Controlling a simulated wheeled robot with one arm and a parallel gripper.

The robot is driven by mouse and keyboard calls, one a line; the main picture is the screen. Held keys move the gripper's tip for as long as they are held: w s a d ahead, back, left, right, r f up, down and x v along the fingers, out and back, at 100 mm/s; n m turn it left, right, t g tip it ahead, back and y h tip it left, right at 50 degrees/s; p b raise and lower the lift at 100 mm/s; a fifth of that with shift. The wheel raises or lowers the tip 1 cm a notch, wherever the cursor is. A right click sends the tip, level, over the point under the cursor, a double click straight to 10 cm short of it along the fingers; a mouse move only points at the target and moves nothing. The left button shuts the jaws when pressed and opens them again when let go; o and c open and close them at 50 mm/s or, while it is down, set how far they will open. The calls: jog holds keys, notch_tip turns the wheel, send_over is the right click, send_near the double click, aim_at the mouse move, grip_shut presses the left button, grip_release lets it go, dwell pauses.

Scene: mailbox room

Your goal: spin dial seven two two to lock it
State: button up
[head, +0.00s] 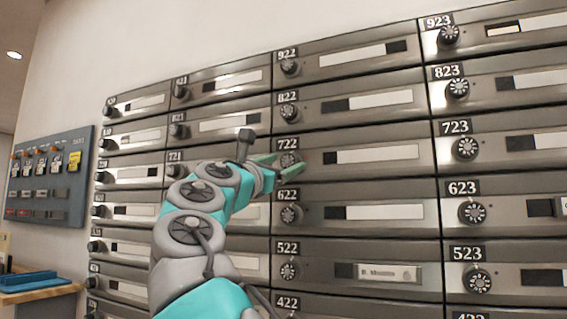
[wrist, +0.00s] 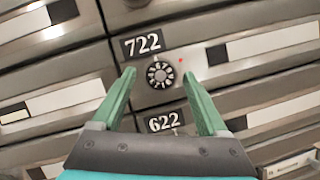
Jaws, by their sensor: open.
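The dial of mailbox 722 (head: 289,161) is a round dark knob with a pale numbered face, just below its 722 label (head: 288,143). In the wrist view the dial (wrist: 160,75) shows between and beyond the tips of my gripper (wrist: 162,72). In the head view my gripper (head: 279,166) is at the dial, with one green finger on each side. The fingers are open. I cannot tell whether they touch the dial. A small red dot (wrist: 181,60) shows to the right of the dial in the wrist view.
Other mailboxes with like dials surround it: the 822 dial (head: 288,112) above and the 622 dial (head: 290,214) below. The 723 dial (head: 466,148) is to the right. A blue-grey panel (head: 50,178) hangs on the left wall, above a wooden desk (head: 40,292).

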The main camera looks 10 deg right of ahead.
jog(key=shift+d, duration=0.1)
grip_shut()
dwell(0.7)
